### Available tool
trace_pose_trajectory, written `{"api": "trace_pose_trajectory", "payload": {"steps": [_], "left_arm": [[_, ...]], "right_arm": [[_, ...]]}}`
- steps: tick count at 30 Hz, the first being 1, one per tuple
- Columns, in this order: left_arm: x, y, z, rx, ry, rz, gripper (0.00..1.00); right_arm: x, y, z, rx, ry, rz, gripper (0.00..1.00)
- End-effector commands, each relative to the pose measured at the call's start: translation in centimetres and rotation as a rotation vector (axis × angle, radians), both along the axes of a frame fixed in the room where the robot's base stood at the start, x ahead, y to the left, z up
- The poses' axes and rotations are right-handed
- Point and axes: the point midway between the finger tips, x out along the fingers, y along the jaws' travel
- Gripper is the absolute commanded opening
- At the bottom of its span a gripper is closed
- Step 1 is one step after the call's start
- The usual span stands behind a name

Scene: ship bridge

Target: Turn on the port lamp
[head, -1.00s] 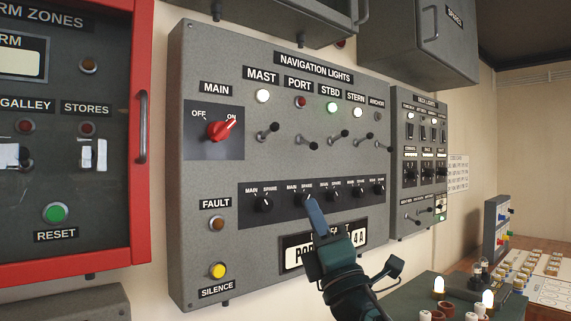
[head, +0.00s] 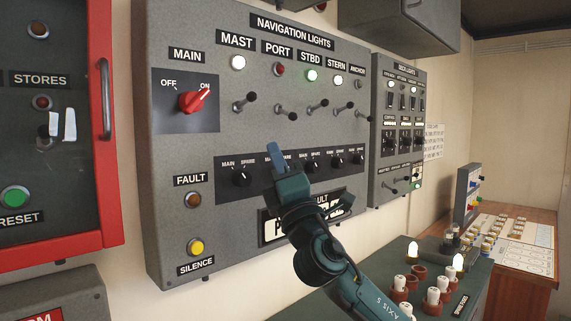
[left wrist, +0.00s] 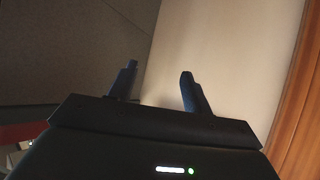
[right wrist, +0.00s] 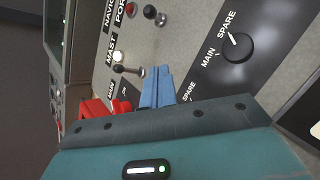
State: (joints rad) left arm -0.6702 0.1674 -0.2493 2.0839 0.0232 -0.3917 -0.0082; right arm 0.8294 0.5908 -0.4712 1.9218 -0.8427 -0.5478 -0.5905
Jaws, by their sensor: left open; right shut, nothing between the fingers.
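The navigation lights panel (head: 165,245) is on the wall. Its port lamp (head: 279,69) is dark red and unlit, while the mast, starboard and stern lamps glow. The port toggle (head: 287,113) points down, unlike the raised mast toggle (head: 245,102). The red main switch (head: 193,102) points to ON. My right gripper (head: 275,154) is shut and empty in front of the panel, below the port toggle, hiding the port main/spare knob. In the right wrist view its fingers (right wrist: 157,88) are together, near a main/spare knob (right wrist: 238,46). My left gripper (left wrist: 158,85) is open and empty.
A red-framed alarm panel (head: 108,150) is at the left. The deck lights panel (head: 400,120) is to the right. A console (head: 470,295) with bulbs and red sockets stands at lower right. A grey cabinet (head: 400,30) hangs above. The fault lamp (head: 194,200) is dark; the silence button (head: 196,246) is yellow.

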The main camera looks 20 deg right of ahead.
Motion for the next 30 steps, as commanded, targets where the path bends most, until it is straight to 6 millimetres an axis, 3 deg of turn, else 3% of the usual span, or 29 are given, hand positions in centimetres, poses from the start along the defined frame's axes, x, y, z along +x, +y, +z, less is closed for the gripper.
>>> {"api": "trace_pose_trajectory", "payload": {"steps": [1,6,9,15,30], "left_arm": [[-0.1,0.3,0.3,0.007,0.011,0.005,0.5],[-0.3,0.8,0.2,0.019,0.035,0.016,0.5],[-0.4,1.0,0.3,0.023,0.043,0.023,0.5],[-0.4,1.4,0.0,0.026,0.057,0.038,0.5],[-0.4,1.2,-0.1,0.021,0.058,0.038,0.5]], "right_arm": [[0.8,0.0,1.4,0.002,-0.002,-0.002,0.0],[3.2,-0.1,3.5,0.0,0.0,-0.003,0.0],[2.9,-1.7,4.0,-0.003,0.001,-0.004,0.0],[2.7,-3.2,4.6,-0.001,0.0,-0.002,0.0],[2.9,-3.4,4.6,0.0,0.001,0.0,0.0]]}}
